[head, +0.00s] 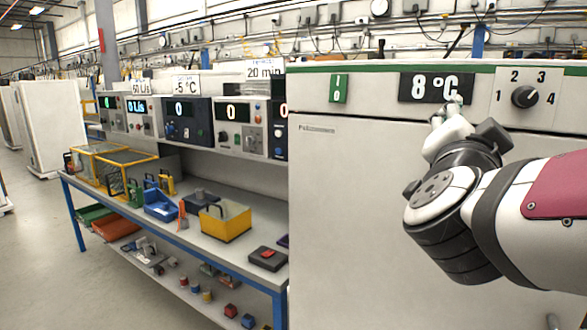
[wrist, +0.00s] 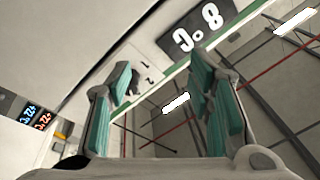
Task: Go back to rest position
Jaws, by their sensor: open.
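My gripper (wrist: 160,105) shows in the wrist view with its two green-padded fingers apart and nothing between them. In the head view my arm reaches in from the right, and my gripper (head: 452,112) is in front of the white cabinet (head: 345,220), just below its display (head: 435,87) reading 8 °C. The fingertips are small there, and I cannot tell whether they touch the cabinet. The display (wrist: 196,28) also shows at the top of the wrist view, turned over.
A green switch (head: 338,89) and a black dial (head: 525,96) flank the display. To the left stands a blue-framed workbench (head: 215,255) with a yellow bin (head: 225,222), a blue bin (head: 160,204) and several panels behind. The floor (head: 40,240) at far left is clear.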

